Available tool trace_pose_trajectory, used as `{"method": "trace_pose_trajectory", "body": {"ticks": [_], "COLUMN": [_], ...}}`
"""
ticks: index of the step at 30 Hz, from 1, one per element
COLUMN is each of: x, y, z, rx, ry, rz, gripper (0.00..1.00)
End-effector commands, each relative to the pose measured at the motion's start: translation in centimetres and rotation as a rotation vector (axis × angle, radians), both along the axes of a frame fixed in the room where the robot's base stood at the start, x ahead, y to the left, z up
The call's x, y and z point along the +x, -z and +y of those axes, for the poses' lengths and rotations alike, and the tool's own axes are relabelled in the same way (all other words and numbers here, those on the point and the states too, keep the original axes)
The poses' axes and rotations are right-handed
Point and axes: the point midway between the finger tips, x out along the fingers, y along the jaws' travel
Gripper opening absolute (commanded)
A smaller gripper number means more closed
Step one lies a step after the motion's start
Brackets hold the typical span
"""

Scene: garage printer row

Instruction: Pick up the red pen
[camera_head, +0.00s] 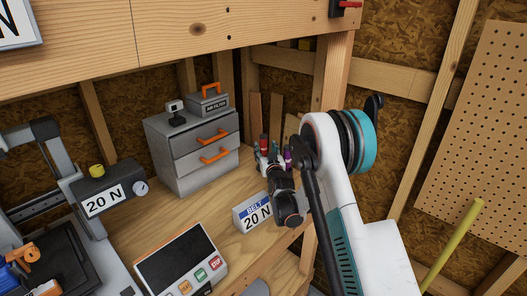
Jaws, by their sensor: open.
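Several thin coloured items stand close together near the back right corner of the wooden bench. A small red tip (264,142) shows among them and may be the red pen; most of it is hidden. A purple item (288,158) stands just to its right. My gripper (269,160) is dark and open, at the end of my arm, right in front of this group. It overlaps the coloured items in the picture, so I cannot tell whether it touches any of them. Nothing is visibly held.
A grey drawer unit (180,160) with orange handles stands left of the group, with a grey box (208,104) on top. A "BELT 20 N" sign (253,215) stands in front, near a control panel (182,262). A wooden post (331,85) rises behind my arm.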

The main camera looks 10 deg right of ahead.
Motion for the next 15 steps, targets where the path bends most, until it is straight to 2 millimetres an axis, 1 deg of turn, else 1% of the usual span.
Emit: {"method": "trace_pose_trajectory", "body": {"ticks": [6,9,12,15], "x": [2.8,4.1,4.9,5.1], "y": [1.1,1.0,0.9,0.8], "z": [-0.1,-0.1,-0.1,-0.1], "rx": [0.001,0.000,0.000,0.000], "ry": [0.001,0.001,0.001,0.001], "rz": [0.000,0.000,0.000,0.000], "gripper": [0.50,0.50,0.50,0.50]}}
